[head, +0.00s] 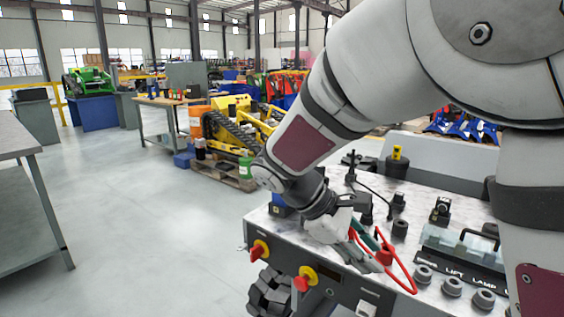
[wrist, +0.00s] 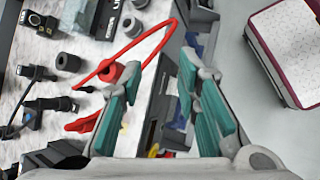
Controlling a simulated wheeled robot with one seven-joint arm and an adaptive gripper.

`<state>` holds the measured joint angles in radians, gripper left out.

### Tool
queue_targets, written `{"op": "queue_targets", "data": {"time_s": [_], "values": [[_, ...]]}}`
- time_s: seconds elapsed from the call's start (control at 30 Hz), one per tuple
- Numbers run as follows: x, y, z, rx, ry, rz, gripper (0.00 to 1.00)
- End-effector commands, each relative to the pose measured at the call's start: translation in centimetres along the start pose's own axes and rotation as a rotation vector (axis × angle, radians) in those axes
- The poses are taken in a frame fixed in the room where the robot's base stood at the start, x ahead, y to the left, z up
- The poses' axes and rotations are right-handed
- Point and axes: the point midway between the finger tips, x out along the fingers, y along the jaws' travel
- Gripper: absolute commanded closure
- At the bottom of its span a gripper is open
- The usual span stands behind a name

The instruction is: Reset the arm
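My arm reaches from the upper right down to the light, speckled top of a carrier (head: 330,236). My gripper (head: 372,252) is low over the front part of that top, close to a red cable loop (head: 405,272). In the wrist view my gripper (wrist: 160,102) has its two teal-padded fingers spread apart, with nothing held between them. My arm hides part of the carrier's top.
The carrier's top holds black connectors (head: 440,209), round grey sockets (head: 452,286) and a clear cover (head: 460,246). Red-and-yellow switches (head: 304,279) stick out of its front. A grey table (head: 28,205) stands at left. Open floor (head: 140,235) lies between.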

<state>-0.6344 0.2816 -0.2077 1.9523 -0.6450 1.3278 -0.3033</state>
Motion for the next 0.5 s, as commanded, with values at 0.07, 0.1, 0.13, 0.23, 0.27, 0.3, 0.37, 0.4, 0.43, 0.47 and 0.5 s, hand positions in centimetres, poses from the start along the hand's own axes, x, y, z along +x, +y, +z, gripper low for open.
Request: {"op": "queue_targets", "data": {"time_s": [0.07,0.1,0.13,0.23,0.27,0.3,0.37,0.4,0.43,0.47,0.5], "values": [[0.3,-1.0,3.3,0.093,0.046,-0.077,0.7],[0.5,-1.7,4.8,0.138,0.067,-0.115,0.7],[0.6,-2.2,5.8,0.17,0.082,-0.142,0.7],[0.8,-4.2,9.1,0.283,0.133,-0.228,0.7],[0.9,-4.9,9.9,0.316,0.148,-0.252,0.7],[1.0,-5.8,11.1,0.36,0.167,-0.285,0.7],[1.0,-7.3,12.7,0.428,0.196,-0.331,0.7],[1.0,-8.4,13.6,0.472,0.214,-0.361,0.7],[1.0,-9.1,14.3,0.507,0.228,-0.383,0.7],[1.0,-10.0,14.9,0.54,0.242,-0.405,0.7],[1.0,-11.1,15.7,0.585,0.261,-0.432,0.7]]}}
